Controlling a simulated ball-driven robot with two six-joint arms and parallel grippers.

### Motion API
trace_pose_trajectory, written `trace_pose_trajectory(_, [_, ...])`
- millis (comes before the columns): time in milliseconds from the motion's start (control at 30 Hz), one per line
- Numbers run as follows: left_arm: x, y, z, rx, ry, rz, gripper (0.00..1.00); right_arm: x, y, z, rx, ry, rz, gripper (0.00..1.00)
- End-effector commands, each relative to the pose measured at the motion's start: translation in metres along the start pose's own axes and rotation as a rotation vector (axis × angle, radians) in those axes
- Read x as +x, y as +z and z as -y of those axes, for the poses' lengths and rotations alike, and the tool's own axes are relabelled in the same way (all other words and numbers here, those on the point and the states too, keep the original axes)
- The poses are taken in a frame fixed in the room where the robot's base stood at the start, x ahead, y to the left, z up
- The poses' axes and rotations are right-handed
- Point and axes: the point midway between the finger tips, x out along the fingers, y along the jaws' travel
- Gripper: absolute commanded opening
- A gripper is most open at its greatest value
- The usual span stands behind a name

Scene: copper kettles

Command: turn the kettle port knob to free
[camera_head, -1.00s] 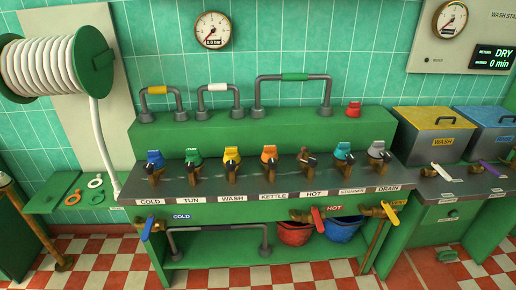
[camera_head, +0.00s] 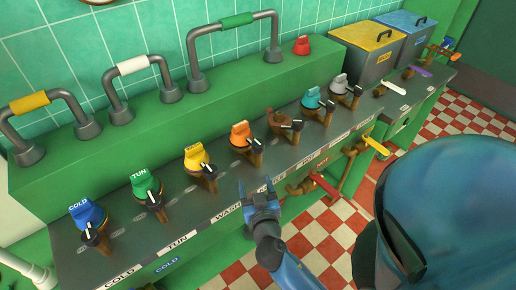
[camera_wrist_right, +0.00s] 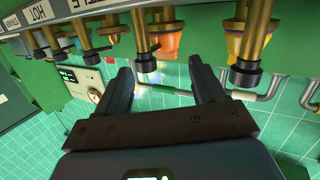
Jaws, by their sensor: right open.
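The kettle port knob (camera_head: 241,134) is the orange one in the row on the grey counter, with a black collar and brass stem below it. In the wrist view, which is upside down, the orange knob (camera_wrist_right: 166,43) shows beyond the fingertips, between them in the picture. My right gripper (camera_head: 258,190) is open and empty. In the head view it is at the counter's front edge, in front of and apart from the knob, and partly covers the label strip. The fingers (camera_wrist_right: 160,70) also show in the wrist view. My left gripper is not in view.
The yellow wash knob (camera_head: 195,158) is to the left of the orange knob, and the brown hot knob (camera_head: 285,123) to the right. A red-handled valve (camera_head: 323,186) sticks out below the counter edge. A green ledge (camera_head: 150,123) with pipe loops rises behind.

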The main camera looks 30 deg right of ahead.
Motion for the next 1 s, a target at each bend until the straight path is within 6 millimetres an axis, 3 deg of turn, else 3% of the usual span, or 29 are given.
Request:
trace_pose_trajectory(100, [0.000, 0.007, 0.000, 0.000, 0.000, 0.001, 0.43, 0.013, -0.018, -0.008, 0.048, 0.106, -0.063, 0.69])
trace_pose_trajectory(300, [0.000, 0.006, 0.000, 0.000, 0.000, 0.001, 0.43, 0.024, -0.035, -0.017, 0.089, 0.189, -0.115, 0.69])
trace_pose_trajectory(1000, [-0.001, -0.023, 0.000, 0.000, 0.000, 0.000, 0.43, 0.115, -0.046, -0.036, 0.089, 0.191, -0.115, 0.69])
